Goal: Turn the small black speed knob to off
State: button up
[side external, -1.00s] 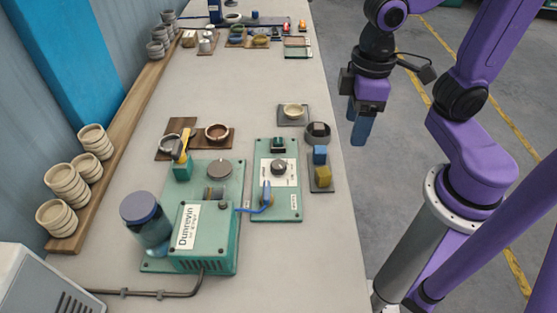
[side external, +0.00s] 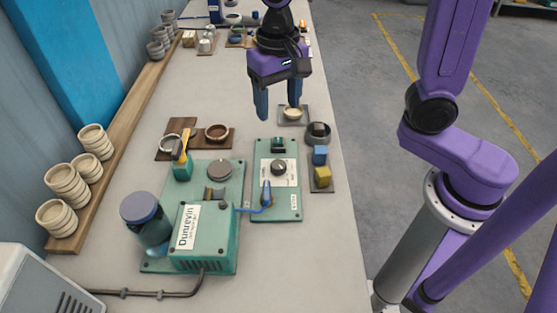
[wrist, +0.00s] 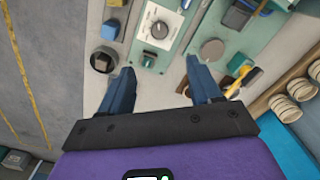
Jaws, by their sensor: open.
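The small black speed knob (side external: 278,167) sits on a white label plate on the green control panel (side external: 290,212). In the wrist view the knob (wrist: 159,29) shows near the top, between the lines of my two fingers. Its pointer setting is too small to read. My gripper (side external: 278,108) is open and empty, with blue fingers pointing down. It is above the bench, beyond the far end of the panel and apart from the knob. It also shows in the wrist view (wrist: 160,74).
A dark green switch (side external: 278,145) and a blue lever (side external: 266,191) share the panel. The green Dunrevin machine (side external: 205,240) stands to its left. A grey cup (side external: 318,134), a blue block (side external: 320,155) and a yellow block (side external: 323,175) are to its right. A small bowl (side external: 293,112) is near my fingers.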

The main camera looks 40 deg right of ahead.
aim_at(278, 164)
notch_tip(278, 164, down, 17)
jog(key=shift+f, duration=0.1)
dwell(0.5)
jog(key=c, duration=1)
